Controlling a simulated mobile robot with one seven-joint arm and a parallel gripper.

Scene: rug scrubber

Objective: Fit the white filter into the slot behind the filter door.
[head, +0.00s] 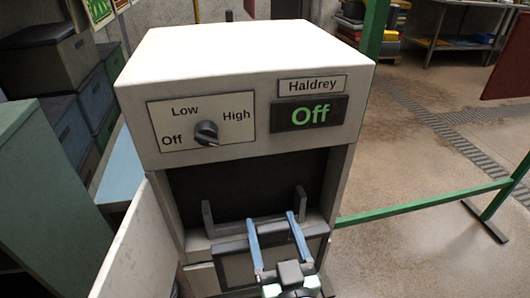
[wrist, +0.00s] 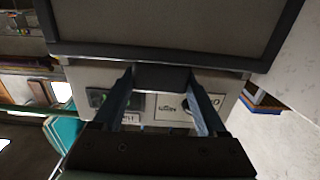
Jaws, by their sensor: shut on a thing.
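The filter (head: 236,266) has a dark frame around a pale panel, with a dark tab on its upper edge. My gripper (head: 271,219) has its two blue fingers shut on that tab. In the wrist view the fingers (wrist: 160,74) close on both sides of the tab, and the framed filter panel (wrist: 165,22) fills the top. The dark slot opening (head: 250,183) is in the machine's front, with upright grey brackets (head: 208,218) at its sides. The filter appears low in front of the opening; its depth relative to the slot is unclear. The filter door (head: 140,245) stands open at left.
The white machine (head: 245,50) has a knob (head: 206,133) and a display (head: 310,113) reading Off. A green rail (head: 420,203) runs to its right. Grey-green cabinet (head: 45,190) and boxes (head: 40,60) stand left.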

